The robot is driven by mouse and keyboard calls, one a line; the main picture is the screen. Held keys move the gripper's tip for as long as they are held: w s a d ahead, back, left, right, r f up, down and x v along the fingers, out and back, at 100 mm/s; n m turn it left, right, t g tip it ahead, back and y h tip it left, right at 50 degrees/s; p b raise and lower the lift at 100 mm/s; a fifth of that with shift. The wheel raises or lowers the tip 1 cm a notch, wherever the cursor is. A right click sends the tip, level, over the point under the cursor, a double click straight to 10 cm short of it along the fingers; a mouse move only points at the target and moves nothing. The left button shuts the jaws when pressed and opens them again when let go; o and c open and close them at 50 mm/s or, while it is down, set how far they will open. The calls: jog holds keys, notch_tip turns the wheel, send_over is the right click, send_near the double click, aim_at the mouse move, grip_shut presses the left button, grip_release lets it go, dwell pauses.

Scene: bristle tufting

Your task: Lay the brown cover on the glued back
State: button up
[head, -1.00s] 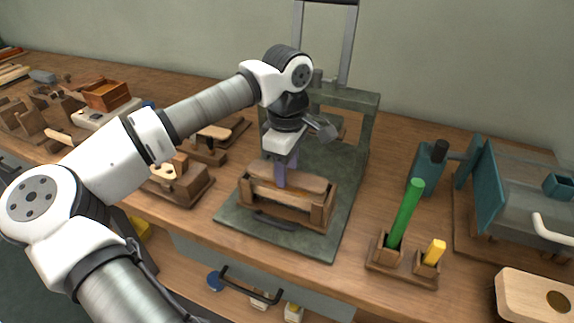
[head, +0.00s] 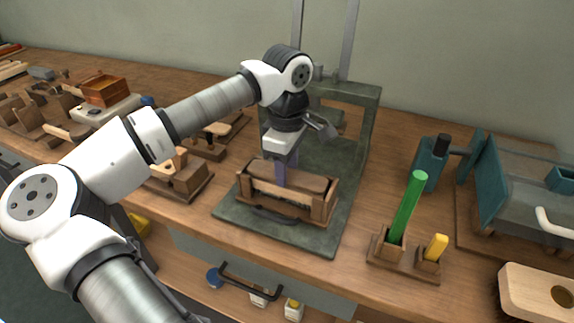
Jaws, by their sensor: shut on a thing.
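The brown cover (head: 312,183) is a flat rounded board at the top of a wooden cradle (head: 321,209) on a dark green plate. My gripper (head: 281,182) points down at the left-middle of the cover, its purple-grey fingers shut on it. The cover looks level between the cradle's end posts. The glued back is hidden beneath the cover, and I cannot tell whether the two touch.
The cradle stands on the green base plate (head: 340,236) of a press frame (head: 369,125). To the right are a green stick (head: 408,208) and a yellow peg (head: 436,247) in wooden holders. Wooden fixtures (head: 190,175) stand close on the left.

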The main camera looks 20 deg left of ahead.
jog(key=shift+f+b, duration=0.35)
jog(key=shift+f, duration=0.05)
jog(key=o, duration=1.5)
jog(key=shift+c, duration=0.2)
jog(key=shift+r, duration=0.1)
jog(key=shift+r+p, duration=2.6)
jog(key=shift+r, duration=1.35)
jog(key=shift+f, duration=0.1)
